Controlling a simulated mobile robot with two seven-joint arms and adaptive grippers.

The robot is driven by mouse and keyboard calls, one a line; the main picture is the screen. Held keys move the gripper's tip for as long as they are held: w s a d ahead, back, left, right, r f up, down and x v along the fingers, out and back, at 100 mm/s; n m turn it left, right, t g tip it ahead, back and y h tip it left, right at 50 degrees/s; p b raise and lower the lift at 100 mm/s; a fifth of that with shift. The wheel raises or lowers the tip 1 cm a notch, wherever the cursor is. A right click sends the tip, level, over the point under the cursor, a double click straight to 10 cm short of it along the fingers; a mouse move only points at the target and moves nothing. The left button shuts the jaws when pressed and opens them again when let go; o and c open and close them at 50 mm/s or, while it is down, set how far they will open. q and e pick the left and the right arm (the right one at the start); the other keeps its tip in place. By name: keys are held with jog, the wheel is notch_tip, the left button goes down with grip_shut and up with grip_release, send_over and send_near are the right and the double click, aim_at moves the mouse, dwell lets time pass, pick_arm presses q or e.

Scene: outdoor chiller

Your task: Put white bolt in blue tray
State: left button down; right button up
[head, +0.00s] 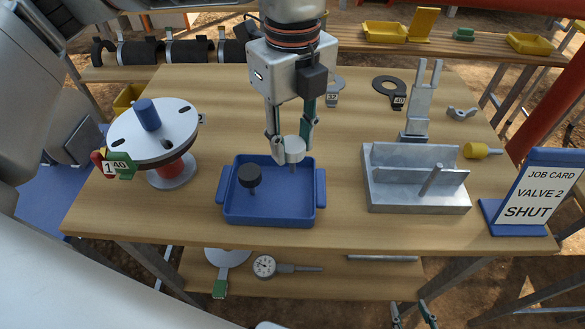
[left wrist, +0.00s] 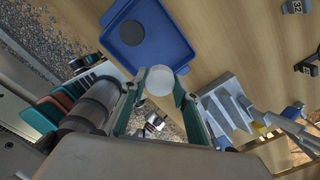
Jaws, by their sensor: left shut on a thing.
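The white bolt (head: 290,148) has a broad round head and a thin shank pointing down. My left gripper (head: 290,142) is shut on its head, and the bolt hangs upright. In the head view it overlaps the back right part of the blue tray (head: 231,213); its exact height above the tray floor is hard to tell. In the left wrist view the white head (left wrist: 159,81) sits between the fingertips, beside the tray's edge (left wrist: 187,57). A black-headed bolt (head: 249,176) stands in the tray's left half. My right gripper (head: 413,314) shows only its fingertips, apart and empty, at the bottom edge.
Left of the tray stands a flanged valve (head: 154,135) with a blue plug. To the right are a grey metal block (head: 416,195), a yellow-ended part (head: 475,150) and a job card (head: 541,190). Flat rings (head: 388,86) lie behind. Wood in front of the tray is clear.

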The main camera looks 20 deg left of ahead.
aim_at(293, 171)
pick_arm(q)
jog(key=shift+f, duration=3.65)
jog(key=shift+f+b, duration=0.2)
jog(key=shift+b, duration=0.1)
jog(key=c, duration=1.6)
grip_release()
jog(key=shift+o, duration=0.2)
notch_tip(293, 171, up, 12)
jog(key=shift+r+p, duration=0.2)
jog(key=shift+p, duration=0.25)
